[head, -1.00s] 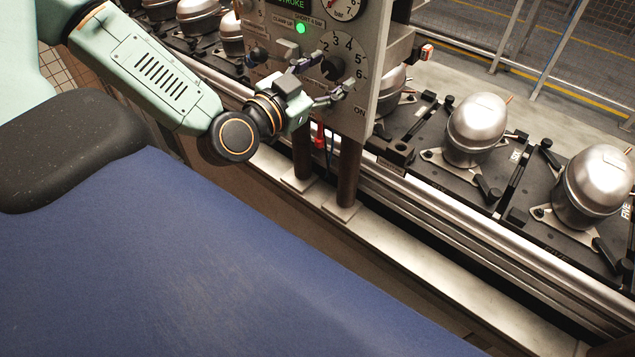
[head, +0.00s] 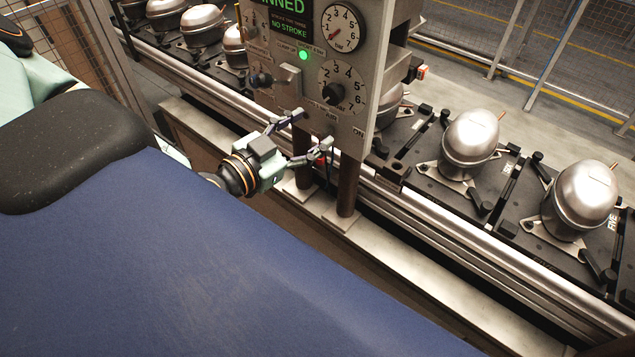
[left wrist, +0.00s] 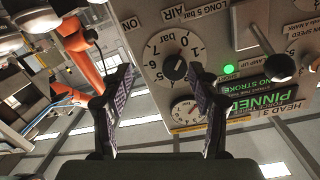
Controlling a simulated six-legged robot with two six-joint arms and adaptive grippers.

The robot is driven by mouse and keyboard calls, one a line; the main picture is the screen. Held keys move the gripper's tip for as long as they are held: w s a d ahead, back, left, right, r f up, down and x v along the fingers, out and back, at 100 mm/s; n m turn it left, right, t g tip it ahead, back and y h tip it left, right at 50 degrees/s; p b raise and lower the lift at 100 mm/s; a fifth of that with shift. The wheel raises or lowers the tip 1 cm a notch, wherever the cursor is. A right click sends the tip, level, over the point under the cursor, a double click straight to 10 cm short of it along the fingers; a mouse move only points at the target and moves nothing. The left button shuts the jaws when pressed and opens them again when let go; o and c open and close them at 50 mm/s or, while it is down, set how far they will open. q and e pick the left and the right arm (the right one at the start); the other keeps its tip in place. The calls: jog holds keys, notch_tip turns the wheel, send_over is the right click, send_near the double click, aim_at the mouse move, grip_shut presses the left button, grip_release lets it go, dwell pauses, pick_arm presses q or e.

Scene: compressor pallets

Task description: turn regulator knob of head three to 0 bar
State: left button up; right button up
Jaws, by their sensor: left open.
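The regulator knob (head: 333,94) is black and round, on a white numbered dial on the grey panel (head: 352,130). In the left wrist view the panel appears upside down, with a "HEAD 3" label (left wrist: 286,107) and the knob (left wrist: 174,67). I cannot read the knob's setting surely. My left gripper (head: 313,131) is open and empty, below and in front of the knob, apart from it. In the left wrist view its fingers (left wrist: 160,72) frame the knob, which lies nearer the right finger. My right gripper is not in view.
A pressure gauge (head: 343,27) sits above the dial, beside a "NO STROKE" display (head: 290,22). A green lamp (head: 304,56) is lit. A grey lever (head: 290,80) and a small black knob (head: 260,80) are left of the dial. Silver compressors (head: 470,145) stand on black pallets along the rail.

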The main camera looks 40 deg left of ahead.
pick_arm(q)
jog(key=s+d+f+g+b, duration=0.1)
jog(key=d+f+g+b, duration=0.1)
jog(key=f, duration=0.5)
jog(key=s+d+f+n+g+h+b, duration=0.1)
jog(key=s+d+f+g+b, duration=0.1)
jog(key=f, duration=0.6)
jog(key=s+d+f+g+b, duration=0.2)
jog(key=f+b, duration=0.3)
jog(key=f, duration=0.3)
jog(key=shift+s+d+n+g+h+b, duration=0.2)
jog(key=shift+d+n+g+h+b, duration=0.15)
jog(key=shift+g, duration=0.45)
